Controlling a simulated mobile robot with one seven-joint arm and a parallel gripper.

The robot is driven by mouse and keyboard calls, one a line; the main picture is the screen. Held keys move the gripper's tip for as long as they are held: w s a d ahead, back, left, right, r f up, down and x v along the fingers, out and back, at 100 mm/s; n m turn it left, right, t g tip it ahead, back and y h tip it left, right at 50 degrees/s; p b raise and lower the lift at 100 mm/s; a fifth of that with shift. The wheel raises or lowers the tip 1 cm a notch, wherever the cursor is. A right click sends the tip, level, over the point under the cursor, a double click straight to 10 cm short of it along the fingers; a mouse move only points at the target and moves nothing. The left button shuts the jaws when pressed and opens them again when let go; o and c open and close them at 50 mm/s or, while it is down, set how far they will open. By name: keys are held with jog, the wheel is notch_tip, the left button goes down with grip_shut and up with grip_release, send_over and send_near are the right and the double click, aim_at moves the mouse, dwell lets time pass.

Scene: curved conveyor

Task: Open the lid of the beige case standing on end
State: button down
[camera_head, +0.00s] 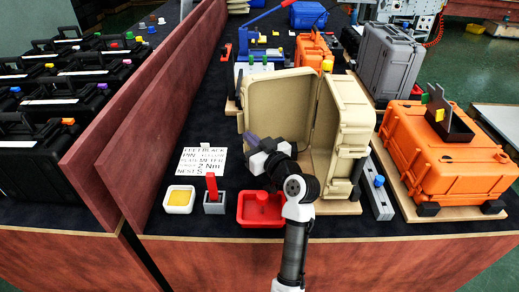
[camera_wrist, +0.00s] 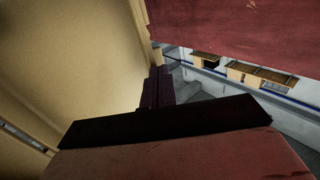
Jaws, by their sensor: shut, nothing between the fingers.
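The beige case (camera_head: 352,125) stands on end on a board near the middle of the dark table. Its lid (camera_head: 275,102) is swung out to the left, well away from the body, and the pale inside faces me. My gripper (camera_head: 251,138) is at the lid's lower left, near its free edge. The fingers are shut and empty. In the wrist view the dark fingers (camera_wrist: 158,88) lie beside the broad beige lid panel (camera_wrist: 80,60). I cannot tell whether they touch it.
An orange case (camera_head: 450,160) stands to the right and a grey case (camera_head: 388,62) behind it. A red tray (camera_head: 262,222), a yellow-filled dish (camera_head: 179,199) and a printed card (camera_head: 201,162) lie in front and left. A reddish partition (camera_head: 150,120) borders the table's left.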

aim_at(246, 129)
jog(key=shift+m+t+h, duration=0.5)
jog(key=shift+m+h, duration=0.1)
jog(key=shift+h, duration=0.2)
jog(key=shift+d+b+x, duration=0.1)
jog(key=shift+b+x, duration=0.05)
jog(key=shift+x, duration=1)
jog(key=shift+d+b+x, duration=0.15)
jog(key=shift+x, duration=1)
jog(key=shift+w, duration=0.15)
